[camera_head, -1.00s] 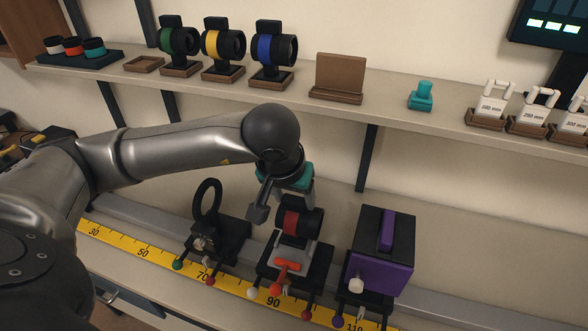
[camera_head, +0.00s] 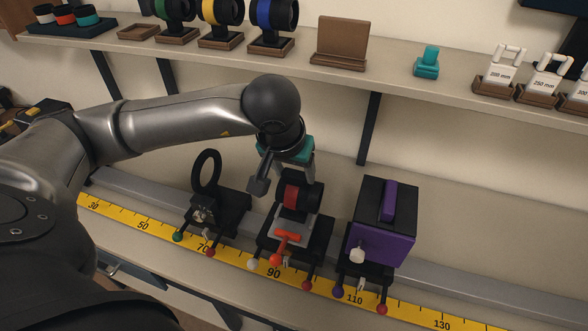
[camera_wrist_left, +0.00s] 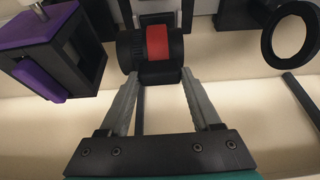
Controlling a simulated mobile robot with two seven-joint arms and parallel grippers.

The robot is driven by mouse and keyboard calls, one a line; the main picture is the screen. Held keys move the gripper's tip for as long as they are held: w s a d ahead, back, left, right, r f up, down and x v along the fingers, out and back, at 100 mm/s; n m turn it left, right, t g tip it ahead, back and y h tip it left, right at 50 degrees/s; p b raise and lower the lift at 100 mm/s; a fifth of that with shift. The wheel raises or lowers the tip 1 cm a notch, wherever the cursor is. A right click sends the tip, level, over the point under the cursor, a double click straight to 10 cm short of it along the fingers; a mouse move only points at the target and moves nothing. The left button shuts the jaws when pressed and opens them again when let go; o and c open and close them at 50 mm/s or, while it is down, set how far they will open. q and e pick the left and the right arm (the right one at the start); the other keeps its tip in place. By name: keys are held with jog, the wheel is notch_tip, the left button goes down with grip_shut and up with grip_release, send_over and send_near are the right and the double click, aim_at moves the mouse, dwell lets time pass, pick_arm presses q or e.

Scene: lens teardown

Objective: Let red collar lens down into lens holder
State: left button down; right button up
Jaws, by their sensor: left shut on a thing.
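The red collar lens (camera_head: 291,197) is a black barrel with a red band, lying level over the lens holder (camera_head: 292,227) in the middle of the rail. The holder has a grey top and an orange-red lever. My left gripper (camera_head: 293,173) points down and is shut on the lens's black top block. In the left wrist view the block sits between the fingertips (camera_wrist_left: 160,76), with the red collar (camera_wrist_left: 157,45) just beyond. The lens looks very low over the holder; I cannot tell whether it is fully seated. My right gripper is not in view.
A black ring mount (camera_head: 207,190) stands left of the holder and a purple-faced black box (camera_head: 381,225) close on its right. A yellow scale (camera_head: 235,262) runs along the front. The shelf behind bears other lenses, a wooden stand (camera_head: 341,42) and a teal piece (camera_head: 428,63).

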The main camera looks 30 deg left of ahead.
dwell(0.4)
pick_arm(q)
jog(key=shift+b, duration=0.3)
jog(key=shift+b, duration=0.35)
dwell(0.4)
dwell(0.4)
jog(key=shift+f+b, duration=1.35)
jog(key=shift+b, duration=0.35)
dwell(0.7)
grip_release()
jog(key=shift+s, duration=0.1)
jog(key=p+v, duration=0.2)
jog(key=v, duration=1.3)
jog(key=shift+s+r, duration=0.1)
